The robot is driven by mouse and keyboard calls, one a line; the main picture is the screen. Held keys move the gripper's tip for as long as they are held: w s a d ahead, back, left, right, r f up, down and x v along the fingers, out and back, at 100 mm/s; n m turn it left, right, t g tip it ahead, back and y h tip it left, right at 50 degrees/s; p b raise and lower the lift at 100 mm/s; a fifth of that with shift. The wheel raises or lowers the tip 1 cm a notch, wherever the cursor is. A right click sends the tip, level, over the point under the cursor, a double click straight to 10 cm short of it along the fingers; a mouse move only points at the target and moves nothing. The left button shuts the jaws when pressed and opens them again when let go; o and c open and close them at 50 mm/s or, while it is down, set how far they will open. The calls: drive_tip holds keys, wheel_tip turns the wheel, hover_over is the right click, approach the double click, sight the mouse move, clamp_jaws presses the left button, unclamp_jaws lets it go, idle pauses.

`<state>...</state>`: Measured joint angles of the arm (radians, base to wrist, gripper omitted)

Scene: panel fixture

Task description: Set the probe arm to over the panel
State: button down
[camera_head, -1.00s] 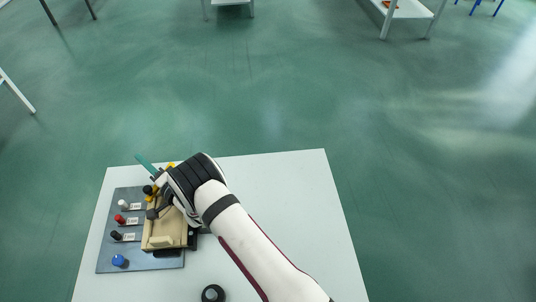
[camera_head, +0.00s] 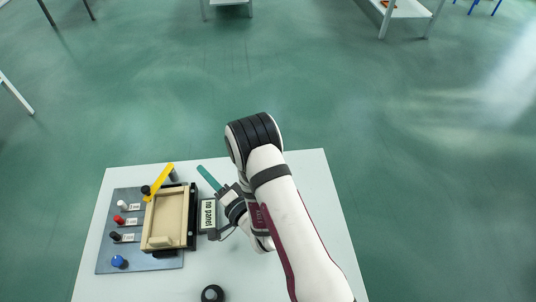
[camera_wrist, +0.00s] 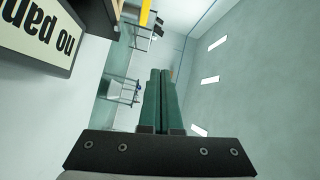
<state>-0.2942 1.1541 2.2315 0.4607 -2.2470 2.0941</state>
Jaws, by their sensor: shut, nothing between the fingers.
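A yellow bar (camera_head: 159,182), which looks like the probe arm, lies slanted across the upper left corner of the beige tray-like frame (camera_head: 149,238). In the wrist view a yellow strip (camera_wrist: 145,12) shows at the top, likely the same bar. My gripper (camera_head: 200,169) is to the right of the bar, apart from it, with its teal fingers pointing up and left. In the wrist view the gripper's two teal fingers (camera_wrist: 161,72) are together, with nothing between them.
The grey base plate (camera_head: 105,257) carries white (camera_head: 123,204), red (camera_head: 119,219), black (camera_head: 116,236) and blue (camera_head: 119,261) knobs. A label sign (camera_head: 208,215) stands right of the frame, close to my gripper. A black round thing (camera_head: 212,294) is at the front. The table's right side looks clear.

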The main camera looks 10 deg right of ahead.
drive_tip(key=w+d+r+m+g+h, duration=0.1)
drive_tip(key=w+d+r+h, duration=0.2)
drive_tip(key=d+h, duration=0.15)
drive_tip(key=w+d+r+m+h, duration=0.1)
drive_tip(key=w+d+r+h, duration=0.2)
drive_tip(key=d, duration=0.2)
drive_tip(key=s+d+r+n+g+h, duration=0.2)
drive_tip(key=s+d+g, duration=0.35)
drive_tip(key=s, duration=0.25)
drive_tip(key=w+a+n+g+y, duration=0.2)
drive_tip(key=w+a+n, duration=0.35)
drive_tip(key=a, duration=0.65)
drive_tip(key=s+a+r+n+g, duration=0.15)
drive_tip(key=a+n, duration=0.35)
drive_tip(key=a, duration=0.5)
drive_tip(key=s+a+r+n+g, duration=0.15)
drive_tip(key=a+n, duration=0.35)
drive_tip(key=a, duration=0.5)
drive_tip(key=shift+h, duration=0.25)
drive_tip(key=f, duration=0.9)
drive_tip(key=shift+s+a+f, duration=0.1)
drive_tip(key=shift+a+f, duration=0.1)
drive_tip(key=shift+f, duration=0.05)
drive_tip(key=shift+s+d+f, duration=0.1)
drive_tip(key=shift+s+d, duration=0.15)
drive_tip(key=shift+s, duration=0.15)
